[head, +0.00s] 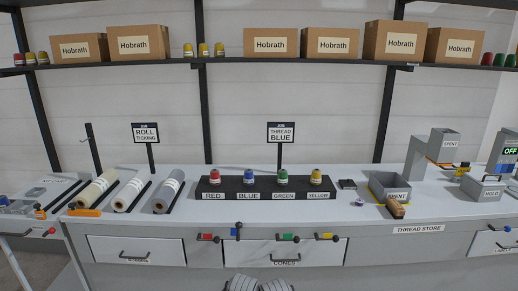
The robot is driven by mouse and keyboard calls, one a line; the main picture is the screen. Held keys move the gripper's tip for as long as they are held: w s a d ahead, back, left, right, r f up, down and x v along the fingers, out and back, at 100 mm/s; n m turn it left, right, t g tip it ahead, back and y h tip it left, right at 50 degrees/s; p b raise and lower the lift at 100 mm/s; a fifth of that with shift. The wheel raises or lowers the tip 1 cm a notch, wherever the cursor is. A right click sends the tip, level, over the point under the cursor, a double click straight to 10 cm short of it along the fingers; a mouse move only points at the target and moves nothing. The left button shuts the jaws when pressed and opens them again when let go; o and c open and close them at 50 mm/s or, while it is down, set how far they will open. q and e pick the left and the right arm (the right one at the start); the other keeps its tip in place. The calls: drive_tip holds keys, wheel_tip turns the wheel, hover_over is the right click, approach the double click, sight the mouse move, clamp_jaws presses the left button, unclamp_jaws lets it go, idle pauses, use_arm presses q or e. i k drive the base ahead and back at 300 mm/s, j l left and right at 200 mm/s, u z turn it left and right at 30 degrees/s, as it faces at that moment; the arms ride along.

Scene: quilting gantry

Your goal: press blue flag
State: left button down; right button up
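The blue flag (234,232) is a small blue tab on the front edge of the bench, below the BLUE label (247,197). A dark lever stands upright at its right side, unlike the levers at the other flags, which lie about level. The red flag (207,237) is to its left; the green flag (288,238) and yellow flag (326,236) are to its right. Two grey ribbed parts, which look like mine, just enter at the bottom centre, below the flags. They are cut off by the frame edge, so no fingertips show. Nothing visible touches the blue flag.
A black rack (225,188) holds red, blue, green and yellow thread cones. A sign (281,132) reads THREAD BLUE. Fabric rolls (168,191) lie at left; a grey SPENT bin (390,187) and wooden-handled tool (396,207) are at right. The CONES drawer (310,252) is below the flags.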

sight(235, 232)
drive_tip(key=i+j, duration=0.3)
drive_tip(key=i, duration=0.2)
drive_tip(key=i+j, duration=0.25)
drive_tip(key=i, duration=0.25)
